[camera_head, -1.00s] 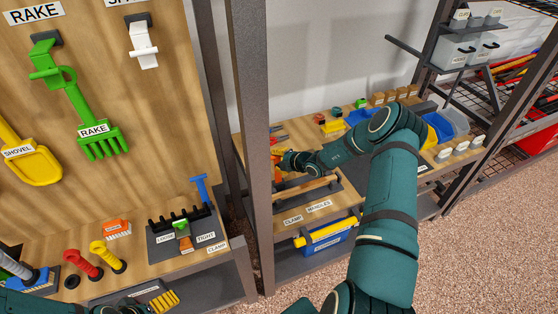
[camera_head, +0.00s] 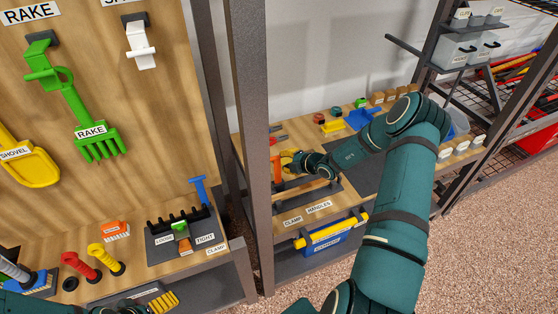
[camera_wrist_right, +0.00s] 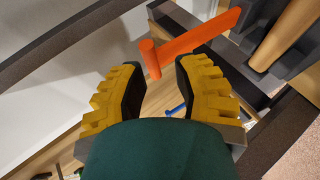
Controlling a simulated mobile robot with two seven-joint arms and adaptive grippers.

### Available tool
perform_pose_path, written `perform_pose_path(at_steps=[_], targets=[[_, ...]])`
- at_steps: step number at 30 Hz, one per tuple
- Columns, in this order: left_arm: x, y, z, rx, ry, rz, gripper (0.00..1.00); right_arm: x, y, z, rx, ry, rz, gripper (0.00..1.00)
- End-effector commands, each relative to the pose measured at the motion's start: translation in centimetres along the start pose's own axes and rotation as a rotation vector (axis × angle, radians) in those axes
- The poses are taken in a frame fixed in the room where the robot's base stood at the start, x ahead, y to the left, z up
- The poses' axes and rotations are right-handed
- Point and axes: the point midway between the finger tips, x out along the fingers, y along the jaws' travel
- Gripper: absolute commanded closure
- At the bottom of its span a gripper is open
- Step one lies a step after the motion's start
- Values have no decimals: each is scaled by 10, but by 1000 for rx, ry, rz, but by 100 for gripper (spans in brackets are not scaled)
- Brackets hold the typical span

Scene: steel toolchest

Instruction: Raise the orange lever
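The orange lever (camera_head: 276,168) is at the left end of the right-hand bench, just behind the steel post. In the right wrist view the lever (camera_wrist_right: 200,35) has a flat arm ending in a round crossbar. My right gripper (camera_head: 288,160) is just right of the lever in the head view. In the wrist view its yellow ridged fingers (camera_wrist_right: 163,82) are apart, with the crossbar beyond the gap near their tips. No grip on it shows. My left gripper (camera_head: 150,300) is cut off at the bottom of the head view, and its opening cannot be made out.
The steel post (camera_head: 252,150) stands left of the right gripper. A wooden clamp handle (camera_head: 306,187) lies in front of it. A blue bin (camera_head: 325,238) with a yellow handle is below. A blue scoop-like item (camera_head: 362,118) and small blocks are behind my right forearm.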

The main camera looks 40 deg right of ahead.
Motion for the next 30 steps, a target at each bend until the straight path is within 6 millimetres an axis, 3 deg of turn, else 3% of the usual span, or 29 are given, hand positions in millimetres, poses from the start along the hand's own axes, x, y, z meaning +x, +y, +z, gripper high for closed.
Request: perform_pose_path(at_steps=[6,12,30], targets=[[0,0,0,0,0,0,4,-45,0,-1,-1,0,0,70],[0,0,0,0,0,0,4,-67,0,-3,-1,2,1,70],[0,0,0,0,0,0,4,-72,0,-4,-1,4,1,70]])
